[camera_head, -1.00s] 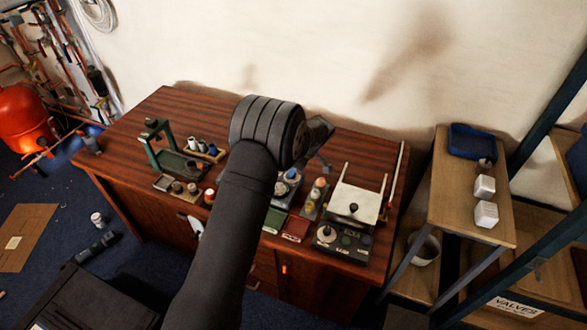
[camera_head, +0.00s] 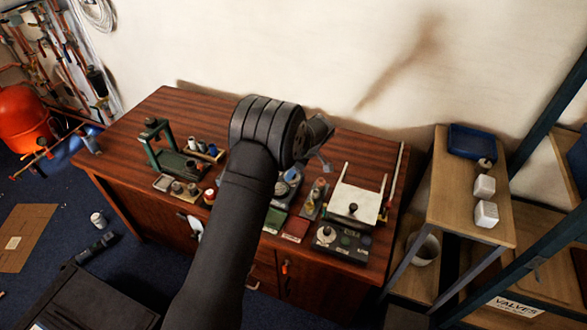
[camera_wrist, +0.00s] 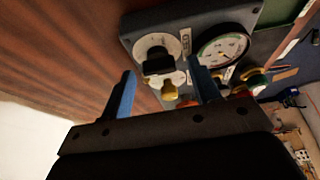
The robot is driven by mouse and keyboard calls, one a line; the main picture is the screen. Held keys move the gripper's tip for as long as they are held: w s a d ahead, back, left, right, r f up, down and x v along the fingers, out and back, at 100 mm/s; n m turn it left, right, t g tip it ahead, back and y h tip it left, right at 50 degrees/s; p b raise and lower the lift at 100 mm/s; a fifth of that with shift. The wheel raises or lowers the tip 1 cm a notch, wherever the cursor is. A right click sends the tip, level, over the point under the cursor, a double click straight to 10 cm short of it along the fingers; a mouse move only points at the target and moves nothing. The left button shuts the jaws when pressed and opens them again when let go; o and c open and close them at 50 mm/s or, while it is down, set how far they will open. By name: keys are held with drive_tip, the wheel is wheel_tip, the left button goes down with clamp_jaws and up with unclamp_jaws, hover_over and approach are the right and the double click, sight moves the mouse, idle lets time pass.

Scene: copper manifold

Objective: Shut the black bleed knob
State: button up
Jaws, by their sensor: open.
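The black bleed knob (camera_wrist: 157,64) shows in the wrist view, in front of a pale round dial on the dark manifold panel (camera_wrist: 190,17). A brass fitting (camera_wrist: 172,88) sits just below it in the picture. My gripper (camera_wrist: 162,68) is open, with one blue finger to the left of the knob and the other to its right. The knob appears between the fingertips, with no contact visible; I cannot tell the depth gap. In the head view the panel (camera_head: 287,187) is partly hidden behind my arm, and I cannot make out the knob there.
A round pressure gauge (camera_wrist: 223,50) is close to the right finger, with coloured knobs below it. In the head view, the wooden bench (camera_head: 135,125) also holds a green stand (camera_head: 150,150), small bottles and a white board (camera_head: 356,200). A shelf (camera_head: 450,200) stands at right.

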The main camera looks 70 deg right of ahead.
drive_tip(key=v, duration=1.7)
drive_tip(key=shift+s, duration=0.1)
drive_tip(key=x, duration=1.7)
drive_tip(key=shift+f, duration=0.1)
